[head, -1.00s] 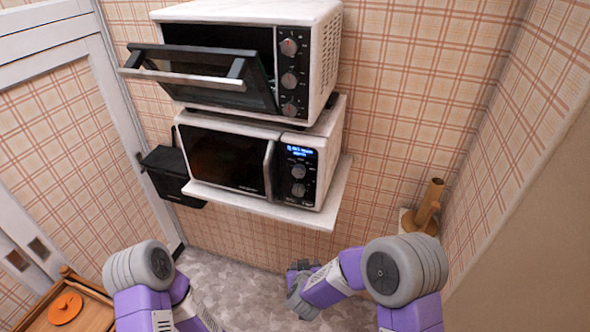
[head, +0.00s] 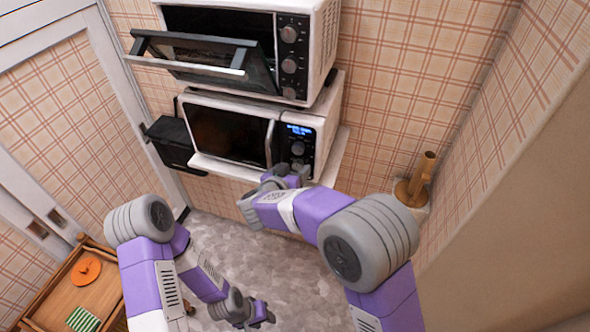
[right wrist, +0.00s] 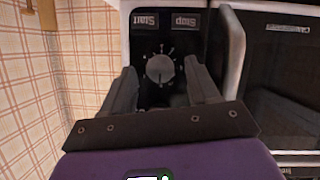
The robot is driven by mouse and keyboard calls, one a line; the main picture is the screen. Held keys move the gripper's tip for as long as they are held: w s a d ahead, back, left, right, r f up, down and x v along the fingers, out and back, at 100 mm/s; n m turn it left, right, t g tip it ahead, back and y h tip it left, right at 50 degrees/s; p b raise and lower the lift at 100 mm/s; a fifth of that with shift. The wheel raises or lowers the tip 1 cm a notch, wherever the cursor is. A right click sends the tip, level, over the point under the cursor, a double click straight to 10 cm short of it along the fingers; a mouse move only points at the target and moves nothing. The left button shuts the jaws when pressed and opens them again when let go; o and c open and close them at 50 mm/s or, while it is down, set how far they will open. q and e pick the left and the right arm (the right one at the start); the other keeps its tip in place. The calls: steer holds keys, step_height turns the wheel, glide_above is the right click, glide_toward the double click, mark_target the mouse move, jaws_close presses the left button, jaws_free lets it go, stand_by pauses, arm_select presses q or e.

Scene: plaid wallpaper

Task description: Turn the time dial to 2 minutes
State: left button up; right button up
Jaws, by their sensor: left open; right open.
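The white microwave (head: 225,135) stands on a wall shelf, with two round dials on its black control panel. The upper dial (head: 298,148) shows in the head view; the lower one is mostly hidden behind my right gripper (head: 284,175). In the right wrist view, which shows the panel upside down, a grey dial (right wrist: 160,69) with tick marks lies between the open fingers of my right gripper (right wrist: 163,82), beside the Start and Stop buttons. I cannot tell whether the fingers touch it. My left gripper (head: 258,314) is open, low over the floor, far from the microwave.
A toaster oven (head: 330,40) with its door (head: 200,58) hanging open sits on top of the microwave. The microwave's door handle (right wrist: 232,60) is close beside one right finger. A wooden holder (head: 420,180) stands at the right wall, and a wooden tray table (head: 65,300) at lower left.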

steer(key=shift+w+d+f, duration=0.2)
steer(key=shift+w+d, duration=0.05)
steer(key=shift+w, duration=0.25)
steer(key=c, duration=1)
steer(key=shift+c, duration=0.2)
